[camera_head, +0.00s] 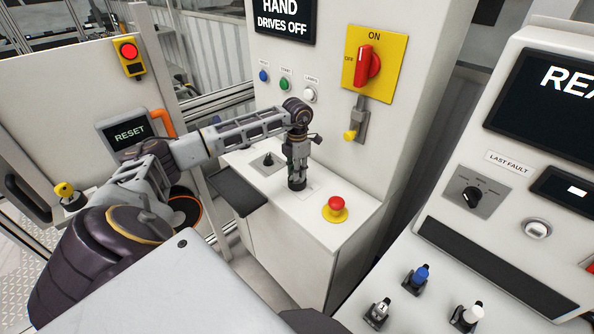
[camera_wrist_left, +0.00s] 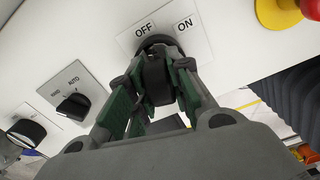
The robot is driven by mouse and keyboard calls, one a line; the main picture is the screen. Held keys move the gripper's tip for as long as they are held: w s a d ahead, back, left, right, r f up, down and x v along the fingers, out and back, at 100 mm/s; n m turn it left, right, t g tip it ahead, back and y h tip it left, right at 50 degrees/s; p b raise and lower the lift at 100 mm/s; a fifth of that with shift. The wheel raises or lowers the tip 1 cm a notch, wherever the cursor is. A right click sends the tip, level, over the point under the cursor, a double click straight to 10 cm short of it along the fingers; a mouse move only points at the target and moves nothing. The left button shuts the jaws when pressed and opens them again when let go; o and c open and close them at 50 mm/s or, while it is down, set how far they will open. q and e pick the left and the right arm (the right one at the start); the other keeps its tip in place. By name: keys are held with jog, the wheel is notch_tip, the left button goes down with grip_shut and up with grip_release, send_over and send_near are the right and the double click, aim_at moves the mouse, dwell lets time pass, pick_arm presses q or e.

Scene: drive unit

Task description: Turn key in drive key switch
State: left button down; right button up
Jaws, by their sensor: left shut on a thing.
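The drive key switch (camera_head: 297,184) is a dark round switch on the white console ledge, below my left gripper. In the left wrist view the black key switch (camera_wrist_left: 156,44) sits between an OFF label (camera_wrist_left: 143,31) and an ON label (camera_wrist_left: 185,25). My left gripper (camera_head: 298,163) points down and its green-padded fingers are shut on the black key, also seen in the left wrist view (camera_wrist_left: 157,82). The fingers hide part of the key, and I cannot tell its exact turn. My right gripper is not in view.
A red emergency stop (camera_head: 336,203) stands right of the key switch. A black selector knob (camera_head: 268,159) sits to its left. A red rotary handle on a yellow plate (camera_head: 395,62) is on the wall above. Another console panel (camera_head: 440,298) fills the right.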

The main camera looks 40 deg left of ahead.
pick_arm(q)
jog(key=shift+n+p, duration=0.3)
jog(key=shift+n, duration=1.9)
jog(key=c, duration=1.2)
grip_release()
jog(key=shift+r, duration=0.1)
notch_tip(320, 180, up, 12)
jog(key=shift+f, duration=0.2)
